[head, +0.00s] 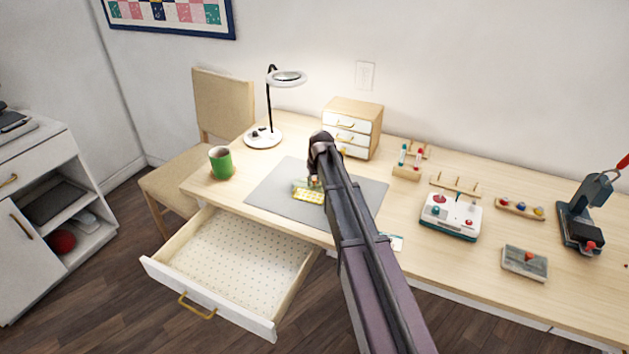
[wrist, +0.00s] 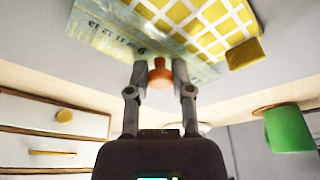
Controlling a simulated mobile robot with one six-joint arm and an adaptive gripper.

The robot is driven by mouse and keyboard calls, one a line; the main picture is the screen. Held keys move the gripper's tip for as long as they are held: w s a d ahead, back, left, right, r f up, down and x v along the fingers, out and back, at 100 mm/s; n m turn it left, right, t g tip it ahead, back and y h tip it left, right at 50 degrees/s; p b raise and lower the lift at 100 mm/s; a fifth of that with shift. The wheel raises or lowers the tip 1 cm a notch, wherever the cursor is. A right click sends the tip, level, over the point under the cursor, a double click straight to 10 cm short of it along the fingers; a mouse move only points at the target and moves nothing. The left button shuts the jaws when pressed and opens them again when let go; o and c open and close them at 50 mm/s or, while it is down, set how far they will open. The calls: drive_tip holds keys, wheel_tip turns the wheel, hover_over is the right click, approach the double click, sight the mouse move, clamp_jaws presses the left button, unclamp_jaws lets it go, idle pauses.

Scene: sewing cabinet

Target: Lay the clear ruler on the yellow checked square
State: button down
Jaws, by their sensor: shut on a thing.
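The yellow checked square (head: 311,197) lies on the grey mat (head: 268,190); it also shows in the wrist view (wrist: 205,22) with a small yellow block at one corner. The clear ruler (wrist: 112,34) is a see-through strip with dark numbers, and it overlaps one side of the square in the wrist view. My gripper (wrist: 160,75) is shut on the ruler's orange-brown knob (wrist: 160,72). In the head view my gripper (head: 314,181) is over the mat at the square's far side, and my arm hides part of that area. I cannot tell whether the ruler touches the square.
A green mug (head: 221,160) stands left of the mat and a ring lamp (head: 265,137) behind it. A small drawer chest (head: 352,125) stands at the back. The desk drawer (head: 235,262) is open in front. Several sewing items, including a white box (head: 450,217), stand to the right.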

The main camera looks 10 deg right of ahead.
drive_tip(key=shift+f, duration=0.15)
drive_tip(key=shift+c, duration=2.1)
unclamp_jaws()
drive_tip(key=shift+s, duration=0.15)
